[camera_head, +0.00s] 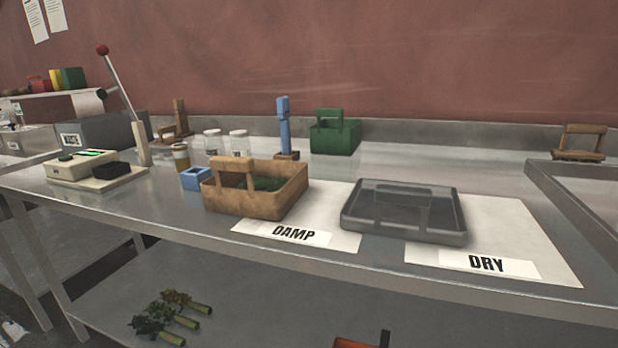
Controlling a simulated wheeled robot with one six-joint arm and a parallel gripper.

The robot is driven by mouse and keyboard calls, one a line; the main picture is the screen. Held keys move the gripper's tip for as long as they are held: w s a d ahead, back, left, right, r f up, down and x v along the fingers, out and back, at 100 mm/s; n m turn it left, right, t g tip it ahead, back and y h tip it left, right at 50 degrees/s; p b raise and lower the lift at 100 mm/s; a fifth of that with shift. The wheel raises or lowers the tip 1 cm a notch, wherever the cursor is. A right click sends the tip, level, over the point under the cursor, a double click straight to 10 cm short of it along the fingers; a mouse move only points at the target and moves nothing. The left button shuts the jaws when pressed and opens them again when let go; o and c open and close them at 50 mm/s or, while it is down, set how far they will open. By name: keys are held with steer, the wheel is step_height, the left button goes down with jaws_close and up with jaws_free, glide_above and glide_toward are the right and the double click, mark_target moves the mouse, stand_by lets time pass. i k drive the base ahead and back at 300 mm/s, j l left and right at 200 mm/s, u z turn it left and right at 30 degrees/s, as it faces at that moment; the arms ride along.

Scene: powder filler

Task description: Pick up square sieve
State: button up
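I cannot tell for sure which thing is the square sieve. A brown box-shaped holder with a raised handle (256,204) sits on the sheet marked DAMP, with something green inside. A flat, dark grey, see-through square tray with a handle (403,234) lies on the sheet marked DRY. A green box with a handle (335,137) stands at the back by the wall. A small blue square block with an opening (196,179) sits left of the brown holder. My gripper is not in view.
The metal bench (130,203) has a raised-edged surface (580,213) at right. A cream device (91,168) and a red-knobbed lever (119,85) stand left. Jars (238,144) and a blue upright tool (284,128) stand behind. Green-handled plants (172,316) lie on the lower shelf.

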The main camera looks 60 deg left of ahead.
mark_target(259, 188)
steer(key=u, duration=1.95)
